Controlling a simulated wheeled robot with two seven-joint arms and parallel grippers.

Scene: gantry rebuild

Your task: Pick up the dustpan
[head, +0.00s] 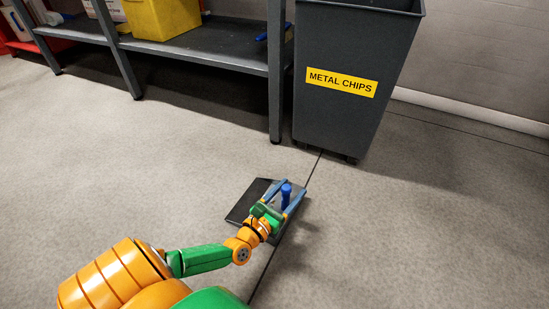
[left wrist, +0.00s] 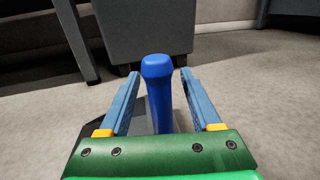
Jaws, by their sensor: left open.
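The dustpan (head: 243,209) lies on the floor in the head view, a dark flat pan with an upright blue handle (head: 286,194). In the left wrist view the blue handle (left wrist: 158,90) stands between the two fingers, with a gap on each side. My left gripper (head: 285,190) is open around the handle. In the left wrist view the left gripper (left wrist: 158,76) has both blue fingers apart. Part of the pan is hidden behind the gripper. My right gripper is not in view.
A grey bin (head: 335,110) labelled METAL CHIPS stands behind the dustpan. A dark shelf unit (head: 235,54) with a yellow box (head: 162,18) stands at the back left. The floor (head: 420,220) on the right is clear.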

